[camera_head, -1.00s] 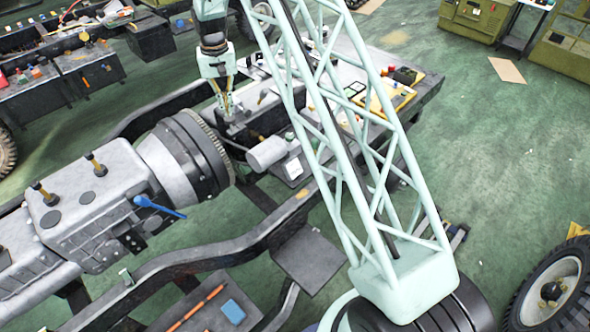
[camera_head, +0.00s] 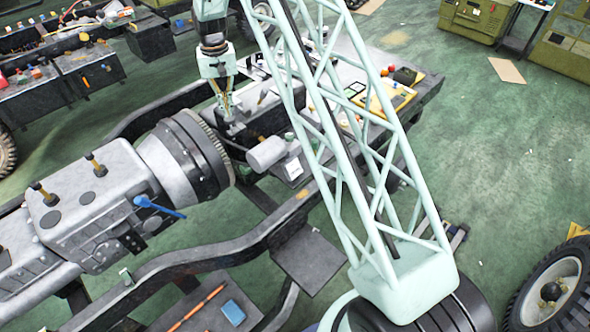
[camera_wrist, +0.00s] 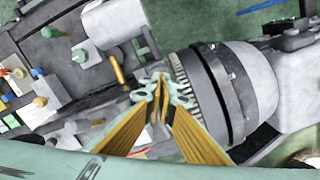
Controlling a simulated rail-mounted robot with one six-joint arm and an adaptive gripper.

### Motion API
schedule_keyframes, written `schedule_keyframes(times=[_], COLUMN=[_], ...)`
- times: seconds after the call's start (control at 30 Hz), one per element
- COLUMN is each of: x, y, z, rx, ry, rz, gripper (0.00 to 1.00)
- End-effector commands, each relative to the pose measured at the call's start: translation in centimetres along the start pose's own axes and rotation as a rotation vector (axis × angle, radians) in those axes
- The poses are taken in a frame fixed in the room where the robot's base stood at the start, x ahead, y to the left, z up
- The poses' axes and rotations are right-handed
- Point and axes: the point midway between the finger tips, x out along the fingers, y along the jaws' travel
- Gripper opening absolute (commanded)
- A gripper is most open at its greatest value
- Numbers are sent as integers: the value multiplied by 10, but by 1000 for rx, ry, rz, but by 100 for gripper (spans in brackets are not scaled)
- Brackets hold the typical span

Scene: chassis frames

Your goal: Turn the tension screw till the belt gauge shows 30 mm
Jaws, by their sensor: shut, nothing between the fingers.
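My gripper (camera_head: 228,113) is shut and empty. It points down among the parts on the far side of the chassis frame, beside the toothed ring of the grey bell housing (camera_head: 190,155). In the wrist view its fingertips (camera_wrist: 161,88) meet next to that toothed ring, with a brass-coloured rod (camera_wrist: 117,70) just left of them. I cannot tell whether the fingertips touch anything. I cannot clearly pick out the tension screw or the belt gauge, and no gauge reading is legible.
A grey cylinder (camera_head: 267,153) lies just right of my gripper. The dark chassis rail (camera_head: 240,243) runs across the front. A yellow tray (camera_head: 392,96) with small items sits at the right end of the bench. Green floor at right is mostly clear.

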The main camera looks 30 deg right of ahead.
Motion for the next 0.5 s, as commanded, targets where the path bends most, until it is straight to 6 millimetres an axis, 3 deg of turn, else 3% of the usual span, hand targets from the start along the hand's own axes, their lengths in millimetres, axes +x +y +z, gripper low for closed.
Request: schedule_keyframes(times=[0.5], x=[7], y=[0], z=[0], rx=[0], ry=[0], rz=[0], gripper=[0])
